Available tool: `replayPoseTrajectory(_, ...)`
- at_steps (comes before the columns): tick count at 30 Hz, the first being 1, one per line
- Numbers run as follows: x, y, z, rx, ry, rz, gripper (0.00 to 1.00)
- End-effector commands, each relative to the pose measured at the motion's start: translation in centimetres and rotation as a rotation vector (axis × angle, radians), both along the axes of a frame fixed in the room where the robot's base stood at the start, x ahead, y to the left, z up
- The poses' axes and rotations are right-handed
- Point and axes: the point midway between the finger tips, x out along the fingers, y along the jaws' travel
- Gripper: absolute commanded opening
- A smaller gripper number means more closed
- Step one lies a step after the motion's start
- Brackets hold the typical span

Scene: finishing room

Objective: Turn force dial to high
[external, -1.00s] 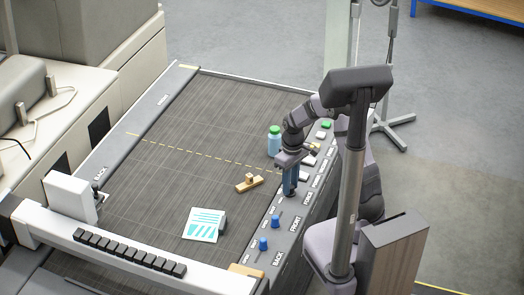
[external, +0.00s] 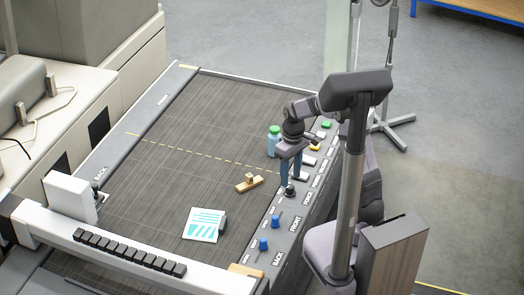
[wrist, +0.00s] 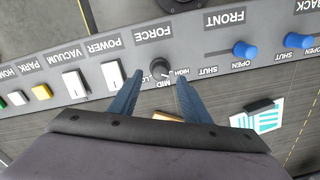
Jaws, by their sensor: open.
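The force dial (wrist: 162,65) is a round black knob on the grey control panel, with LO, MID and HIGH printed around it. In the wrist view it shows between my two blue fingertips; its pointer setting is too small to read. In the external view the dial (external: 290,190) sits just below the fingertips. My gripper (wrist: 159,76) is open, with a finger on either side of the dial in the picture and nothing held. It also shows in the external view (external: 290,178), pointing down above the panel, apparently clear of the knob.
Blue FRONT knobs (wrist: 245,51) and BACK knobs sit on one side of the dial. White POWER and VACUUM switches (wrist: 112,73) and a yellow PARK button (wrist: 41,92) are on the other. A bottle (external: 274,141) and wooden block (external: 249,183) stand on the bed.

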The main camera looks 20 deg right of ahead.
Motion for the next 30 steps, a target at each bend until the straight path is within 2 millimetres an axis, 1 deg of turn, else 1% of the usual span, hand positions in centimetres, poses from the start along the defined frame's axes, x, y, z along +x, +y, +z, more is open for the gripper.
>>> replayPoseTrajectory(3,0.1,0.0,1.5,0.001,-0.004,0.000,0.43)
replayPoseTrajectory(9,0.0,-0.1,2.9,0.000,-0.001,0.000,0.43)
replayPoseTrajectory(26,0.0,-0.1,3.1,0.000,0.000,-0.015,0.43)
replayPoseTrajectory(28,0.4,0.0,3.1,0.001,-0.015,-0.052,0.43)
replayPoseTrajectory(30,1.3,0.0,3.1,0.006,-0.051,-0.110,0.43)
